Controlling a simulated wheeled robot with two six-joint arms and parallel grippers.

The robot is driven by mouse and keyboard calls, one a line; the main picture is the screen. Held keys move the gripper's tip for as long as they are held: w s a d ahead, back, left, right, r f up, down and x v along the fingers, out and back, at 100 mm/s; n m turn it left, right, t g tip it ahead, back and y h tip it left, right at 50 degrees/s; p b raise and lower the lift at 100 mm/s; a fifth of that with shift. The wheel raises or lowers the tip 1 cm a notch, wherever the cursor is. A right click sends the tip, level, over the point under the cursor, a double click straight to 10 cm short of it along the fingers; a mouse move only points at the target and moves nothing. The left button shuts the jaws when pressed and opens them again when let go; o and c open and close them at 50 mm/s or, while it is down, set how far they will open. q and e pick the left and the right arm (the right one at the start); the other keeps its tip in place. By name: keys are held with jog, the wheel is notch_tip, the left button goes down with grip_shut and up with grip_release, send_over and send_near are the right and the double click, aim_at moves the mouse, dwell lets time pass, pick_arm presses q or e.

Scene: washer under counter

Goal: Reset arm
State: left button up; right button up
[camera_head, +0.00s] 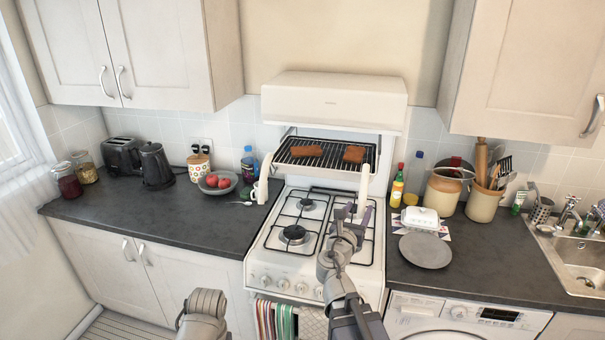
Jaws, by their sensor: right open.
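My right arm (345,290) reaches up from the bottom edge, in front of the white cooker (262,270). My right gripper (356,214) is open, over the right side of the hob as seen from here. Nothing shows between its fingers, and it hides part of the burners and grates there. Of my left arm (204,312), only a grey rounded part shows at the bottom edge. My left gripper is not in view.
A grill rack (320,161) with two brown pieces hangs above the hob. The left counter (180,218) is clear at its front. On the right counter are a grey plate (425,250), a butter dish (420,217) and crocks. A washer (455,318) sits below.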

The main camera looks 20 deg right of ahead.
jog(key=s+a+f+m+g+y+b, duration=0.2)
jog(key=s+a+f+m+g+y, duration=0.15)
jog(key=a+f+m, duration=0.5)
jog(key=s+a+f+m+g+y+b, duration=0.2)
jog(key=s+a+f+m+g, duration=0.15)
jog(key=a+f+m, duration=0.45)
jog(key=s+a+f+m+g+y+b, duration=0.1)
jog(key=s+a+f+m+g+y, duration=0.4)
jog(key=s+a+f+m, duration=0.3)
jog(key=s+a+f+g, duration=0.1)
jog(key=s+a+f, duration=0.2)
jog(key=a, duration=0.3)
jog(key=shift+s+a+g+b, duration=0.25)
jog(key=shift+s+g+b, duration=0.05)
jog(key=shift+s, duration=0.2)
